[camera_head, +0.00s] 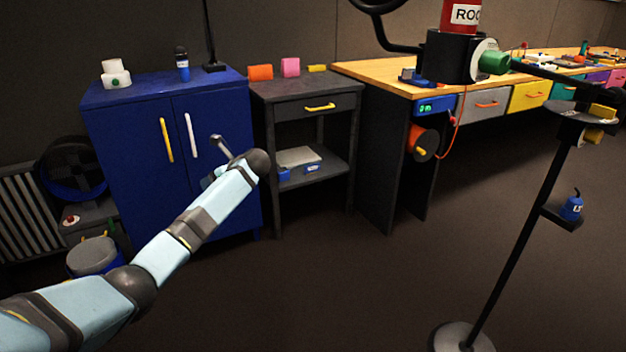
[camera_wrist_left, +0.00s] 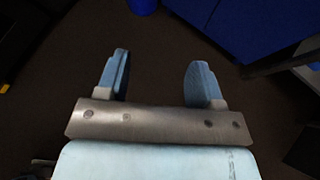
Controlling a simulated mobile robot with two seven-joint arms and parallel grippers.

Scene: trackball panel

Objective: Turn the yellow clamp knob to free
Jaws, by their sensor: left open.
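A yellow knob-like piece (camera_head: 600,112) shows at the right edge of the head view, on the top of a black floor stand (camera_head: 520,235). I cannot tell for sure that it is the clamp knob, or how it is turned. My left gripper (camera_wrist_left: 157,65) is open and empty in the left wrist view, with its two blue fingers apart above dark floor. In the head view my left arm reaches up from the lower left in front of the blue cabinet, far to the left of the stand. My right gripper is not in view.
A blue cabinet (camera_head: 120,120) and a dark side table (camera_head: 290,90) stand behind my left arm. A long workbench (camera_head: 385,75) runs along the right. A dark boom with a green knob (camera_head: 493,62) crosses the upper right. The middle floor is clear.

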